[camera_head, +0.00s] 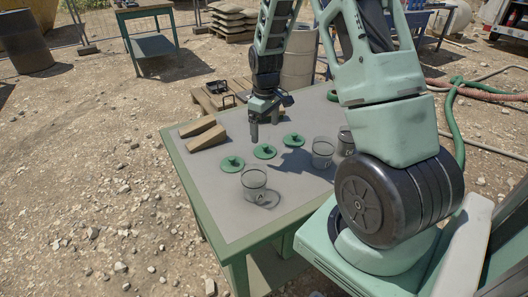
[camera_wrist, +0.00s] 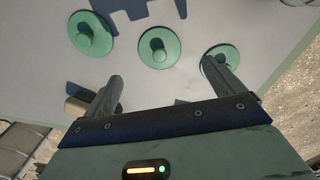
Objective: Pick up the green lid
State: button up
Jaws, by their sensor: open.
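Three round green lids with centre knobs lie apart on the grey table top: a left lid (camera_head: 232,163), a middle lid (camera_head: 265,152) and a right lid (camera_head: 293,140). In the wrist view they show as a left (camera_wrist: 91,33), middle (camera_wrist: 159,47) and right lid (camera_wrist: 223,56). My gripper (camera_head: 254,138) hangs fingers down above the table, just beyond the middle lid in the head view. In the wrist view my gripper (camera_wrist: 162,72) is open and empty, and the middle lid shows between and beyond its fingertips. The right finger covers part of the right lid.
Glass jars (camera_head: 254,182), (camera_head: 322,152) stand on the table (camera_head: 236,215) right of and nearer than the lids. Two tan blocks (camera_head: 203,133) lie at its left edge. A pallet (camera_head: 222,100) stands behind. The near-left table top is clear.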

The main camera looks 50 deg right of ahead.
aim_at(265, 145)
jog(key=f, duration=0.7)
jog(key=shift+w+f, duration=0.2)
jog(key=shift+f, duration=0.1)
jog(key=c, duration=1)
